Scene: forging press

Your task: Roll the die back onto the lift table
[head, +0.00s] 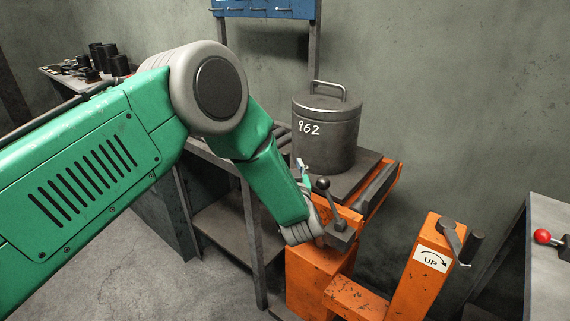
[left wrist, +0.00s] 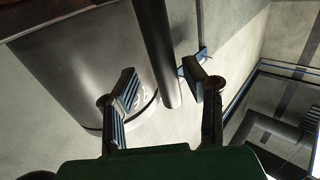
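The die (head: 325,142) is a dark grey metal cylinder with a top handle and a white "962". It stands upright on a dark plate at the orange lift table (head: 398,172), close to the grey rack on the left. Its exact contact with table or rack is partly hidden. My left gripper (head: 307,178) is low in front of the die, beside a black-knobbed lever (head: 323,185). In the left wrist view its fingers (left wrist: 164,85) are spread apart. A dark rod (left wrist: 160,50) shows between or behind them; I cannot tell which. My right gripper is not in view.
An orange post (head: 425,265) with a crank and an "UP" label stands at the right front. The grey rack (head: 250,245) stands left of the table. A bench with a red knob (head: 542,236) is at the far right. The wall is close behind.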

